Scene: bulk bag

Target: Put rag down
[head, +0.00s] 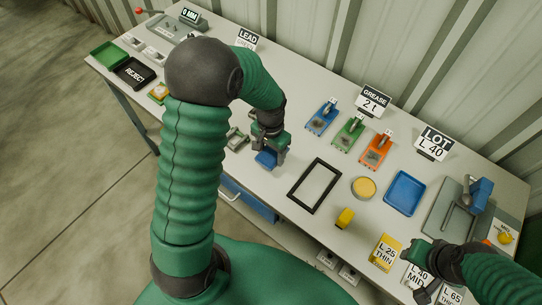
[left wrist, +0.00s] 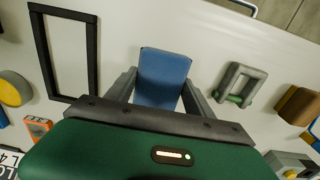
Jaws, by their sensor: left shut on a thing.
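The blue rag (head: 267,159) looks like a compact folded pad. It shows in the left wrist view (left wrist: 163,78) between the two fingers. My left gripper (head: 270,148) is shut on it, over the table left of the empty black frame. I cannot tell whether the rag touches the tabletop. The black rectangular frame (head: 291,193) lies flat on the table and shows in the left wrist view too (left wrist: 42,50). My right gripper (head: 418,270) is at the lower right near the label cards; its jaws are too unclear to read.
Blue, green and orange trays (head: 375,150) stand at the back. A grey bracket (left wrist: 240,83) is beside my left gripper. The frame's inside is bare.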

